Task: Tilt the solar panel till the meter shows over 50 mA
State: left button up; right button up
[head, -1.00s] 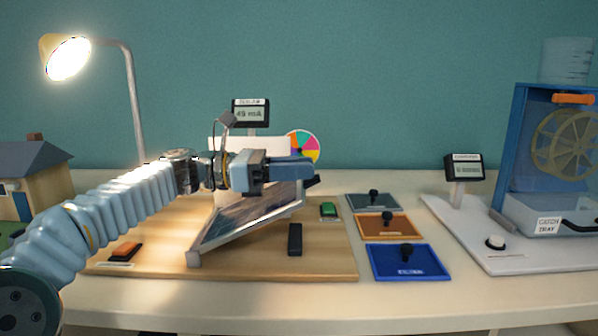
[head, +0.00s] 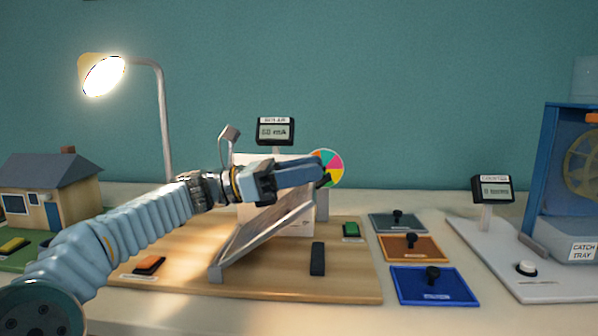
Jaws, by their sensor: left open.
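The solar panel (head: 262,236) stands tilted on a wooden board, its low edge at the front left and its high edge at the back right. The meter (head: 275,131) stands behind it and reads fifty-something mA; the second digit is blurred. My left gripper (head: 324,174) is open above the panel's high edge, pointing right. It hides part of what is behind the panel, and I cannot tell whether it touches the panel. The lit lamp (head: 104,76) shines from the upper left. My right gripper is not in view.
The wooden board (head: 350,285) carries an orange switch (head: 149,264), a green switch (head: 351,230) and a black block (head: 317,259). A colour wheel (head: 328,167) is behind my gripper. Knobbed plates, including a blue one (head: 435,287), lie right. A model house (head: 48,185) stands left.

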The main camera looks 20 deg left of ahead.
pick_arm(q)
jog(key=v, duration=1.3)
jog(key=shift+a+f+b, duration=0.15)
jog(key=shift+a+b, duration=0.15)
jog(key=shift+a, duration=0.05)
jog(key=shift+s, duration=0.2)
